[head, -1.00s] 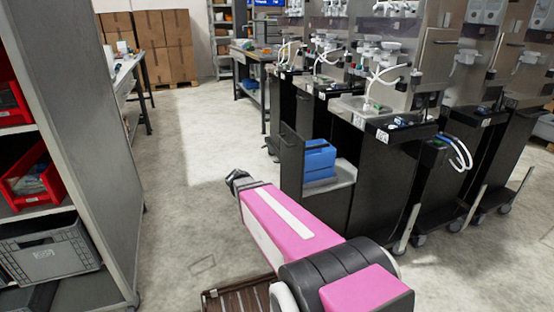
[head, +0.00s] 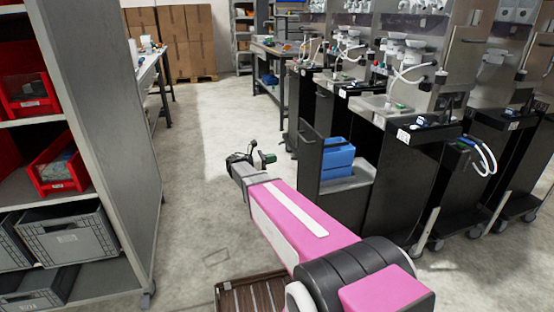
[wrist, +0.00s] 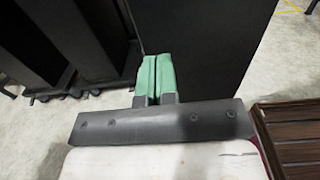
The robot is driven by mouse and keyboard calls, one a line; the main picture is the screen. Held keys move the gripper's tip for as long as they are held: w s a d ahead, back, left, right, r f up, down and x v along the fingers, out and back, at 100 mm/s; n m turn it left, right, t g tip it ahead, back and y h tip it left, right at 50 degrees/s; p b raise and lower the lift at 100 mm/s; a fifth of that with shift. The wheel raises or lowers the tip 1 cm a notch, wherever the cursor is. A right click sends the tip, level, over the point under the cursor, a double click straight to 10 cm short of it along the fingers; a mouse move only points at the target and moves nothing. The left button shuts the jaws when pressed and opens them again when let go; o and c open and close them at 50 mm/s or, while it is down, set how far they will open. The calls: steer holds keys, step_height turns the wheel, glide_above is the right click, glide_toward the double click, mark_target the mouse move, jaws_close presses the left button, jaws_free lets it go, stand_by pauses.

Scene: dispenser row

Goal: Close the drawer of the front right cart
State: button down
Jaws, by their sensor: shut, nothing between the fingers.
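The front right cart (head: 398,185) is black with a steel top. Its drawer stands open toward the left, with a tall black front panel (head: 308,165) and a grey tray (head: 346,183) behind it. A blue container (head: 337,160) sits in the drawer. My gripper (head: 266,159) is left of the drawer's front panel, apart from it in the head view. Its green fingertips are shut together and empty in the wrist view (wrist: 155,76). A broad dark panel (wrist: 210,45) lies beyond the fingertips there; I cannot tell which face it is.
More black carts (head: 500,140) stand to the right and behind in a row. A grey shelf (head: 100,130) with red bins and grey crates stands on the left. Open concrete floor (head: 205,160) lies between the shelf and the carts. Cardboard boxes (head: 185,45) are stacked at the back.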

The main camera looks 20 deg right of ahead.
mark_target(302, 154)
steer(key=d, duration=1.1)
steer(key=shift+w+d, duration=0.2)
steer(key=shift+d, duration=0.2)
steer(key=shift+d, duration=0.1)
steer(key=d, duration=1.9)
steer(key=w+d, duration=0.1)
steer(key=d, duration=0.9)
steer(key=shift+d, duration=0.25)
